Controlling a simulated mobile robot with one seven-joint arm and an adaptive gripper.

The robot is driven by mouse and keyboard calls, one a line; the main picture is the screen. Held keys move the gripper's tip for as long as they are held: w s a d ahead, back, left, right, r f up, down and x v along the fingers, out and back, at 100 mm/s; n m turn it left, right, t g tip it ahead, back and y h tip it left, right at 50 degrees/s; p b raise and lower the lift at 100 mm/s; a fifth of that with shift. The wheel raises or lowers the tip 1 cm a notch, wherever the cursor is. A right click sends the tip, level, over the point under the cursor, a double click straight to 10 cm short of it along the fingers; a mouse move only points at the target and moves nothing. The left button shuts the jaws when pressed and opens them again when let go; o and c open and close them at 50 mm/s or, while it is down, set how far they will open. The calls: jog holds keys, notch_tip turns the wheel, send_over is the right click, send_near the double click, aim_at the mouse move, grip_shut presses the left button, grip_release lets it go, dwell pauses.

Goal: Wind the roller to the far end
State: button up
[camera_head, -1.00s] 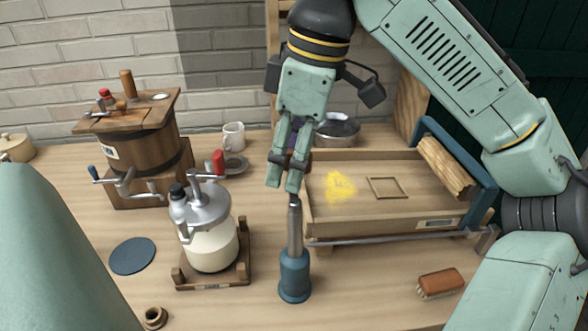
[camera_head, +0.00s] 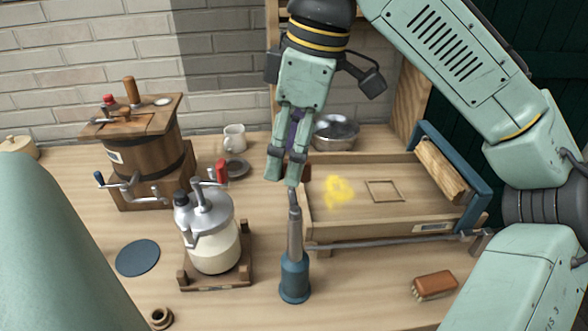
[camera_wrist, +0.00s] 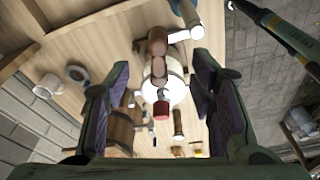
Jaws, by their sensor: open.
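The ribbed wooden roller (camera_head: 445,168) lies at the right end of the shallow wooden trough (camera_head: 375,229), beside its blue end frame (camera_head: 458,170). A metal rod (camera_head: 385,243) runs along the trough's front to a small grey block at the right. A grey post with a blue base (camera_head: 294,278) stands at the trough's front left corner. My gripper (camera_head: 284,182) is open just above the post's top, pointing down. In the wrist view a brown wooden handle (camera_wrist: 157,42) with a metal arm shows between and beyond the fingertips; I cannot tell whether they touch it.
Yellow butter (camera_head: 340,191) and a small square frame (camera_head: 384,191) lie in the trough. A wooden barrel churn (camera_head: 140,150), a mug (camera_head: 234,137), a metal bowl (camera_head: 335,134) and a brush (camera_head: 435,285) stand around.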

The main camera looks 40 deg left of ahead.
jog(key=shift+r, duration=2)
